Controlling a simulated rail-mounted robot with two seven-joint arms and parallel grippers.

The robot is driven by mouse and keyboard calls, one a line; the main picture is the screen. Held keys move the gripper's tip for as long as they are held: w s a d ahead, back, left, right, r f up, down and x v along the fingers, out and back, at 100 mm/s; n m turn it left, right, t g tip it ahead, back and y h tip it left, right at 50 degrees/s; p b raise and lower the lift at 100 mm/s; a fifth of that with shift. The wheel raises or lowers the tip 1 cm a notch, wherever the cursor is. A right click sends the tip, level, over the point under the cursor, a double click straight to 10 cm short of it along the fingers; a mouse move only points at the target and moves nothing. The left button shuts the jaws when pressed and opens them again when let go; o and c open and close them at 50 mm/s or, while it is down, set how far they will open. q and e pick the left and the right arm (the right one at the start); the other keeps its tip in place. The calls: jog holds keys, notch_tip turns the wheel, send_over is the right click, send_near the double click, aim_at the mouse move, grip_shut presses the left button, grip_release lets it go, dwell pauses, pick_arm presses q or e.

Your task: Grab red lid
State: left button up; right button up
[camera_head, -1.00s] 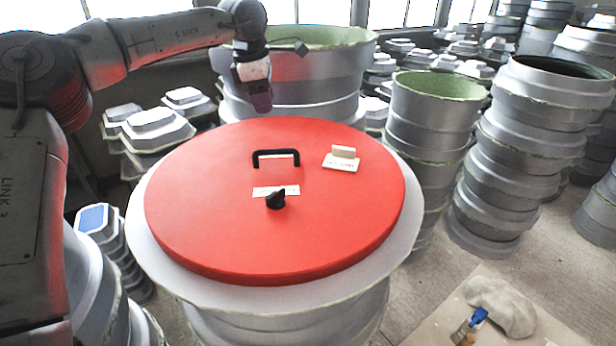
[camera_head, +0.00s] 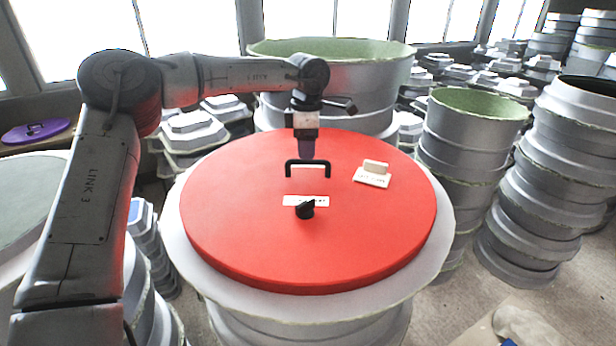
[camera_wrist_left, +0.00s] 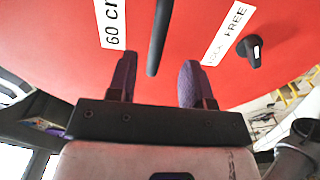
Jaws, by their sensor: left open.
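The red lid (camera_head: 250,235) is a large flat disc lying on a pale round mould. A black bar handle (camera_head: 307,162) stands up near its middle, with a black knob (camera_head: 305,209) and a white label nearer me. My left gripper (camera_head: 306,152) points down just behind and above the handle. In the left wrist view, its two purple fingers (camera_wrist_left: 157,72) are open and apart. The black handle (camera_wrist_left: 160,35) shows in line with the gap between them. I cannot tell whether it is within their reach in depth. My right gripper is not in view.
A small pale block (camera_head: 375,167) and a label sit on the lid's right side. A tall mould (camera_head: 385,95) with a green rim stands behind the lid. Stacked moulds (camera_head: 465,130) stand to the right. A purple disc (camera_head: 35,131) lies at the far left.

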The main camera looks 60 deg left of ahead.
aim_at(308, 162)
pick_arm(q)
notch_tip(308, 162, down, 4)
jog(key=shift+w+a+r+p, duration=0.1)
jog(key=shift+w+r+p, duration=0.05)
jog(key=shift+p, duration=1.05)
jog(key=shift+f, duration=0.8)
grip_shut()
jog(key=shift+r, duration=0.2)
